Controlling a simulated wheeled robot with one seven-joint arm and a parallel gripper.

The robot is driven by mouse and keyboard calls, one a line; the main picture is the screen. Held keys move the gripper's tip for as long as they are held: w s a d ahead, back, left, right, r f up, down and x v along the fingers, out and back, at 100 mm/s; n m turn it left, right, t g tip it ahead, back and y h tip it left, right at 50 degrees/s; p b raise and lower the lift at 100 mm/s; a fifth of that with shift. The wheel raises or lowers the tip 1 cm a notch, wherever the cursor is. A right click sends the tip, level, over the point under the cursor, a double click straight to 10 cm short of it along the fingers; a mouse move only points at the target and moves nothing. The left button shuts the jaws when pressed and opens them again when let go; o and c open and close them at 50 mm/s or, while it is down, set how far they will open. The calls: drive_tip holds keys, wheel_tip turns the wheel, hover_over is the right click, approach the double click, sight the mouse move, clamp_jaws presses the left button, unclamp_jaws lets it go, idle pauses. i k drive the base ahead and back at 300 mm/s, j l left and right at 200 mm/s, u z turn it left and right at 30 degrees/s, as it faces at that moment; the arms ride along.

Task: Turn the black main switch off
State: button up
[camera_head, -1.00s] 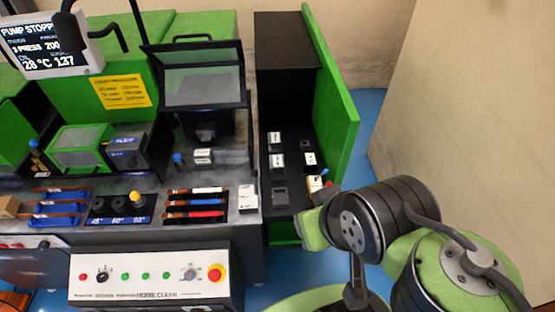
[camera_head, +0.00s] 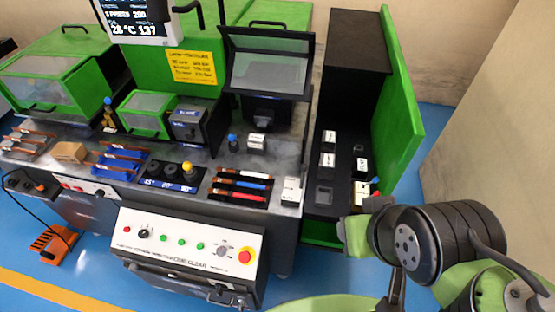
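A black rotary knob (camera_head: 144,233) sits near the left end of the white control panel (camera_head: 186,256) on the machine's front. It is the only black knob I see on that panel; its label is too small to read. My arm comes in from the lower right. My gripper (camera_head: 357,234), with green parts at the arm's end, is beside the lower front of the black cabinet, well to the right of the knob and apart from it. Its fingers are not clear enough to tell whether they are open or shut.
The panel also carries a red lamp, several green buttons, a grey selector (camera_head: 222,246) and a red emergency stop (camera_head: 246,257) on yellow. The black cabinet (camera_head: 357,40) has an open green door (camera_head: 400,100). An orange foot pedal (camera_head: 54,245) lies on the blue floor at left.

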sight(220, 287)
drive_tip(key=u, duration=1.85)
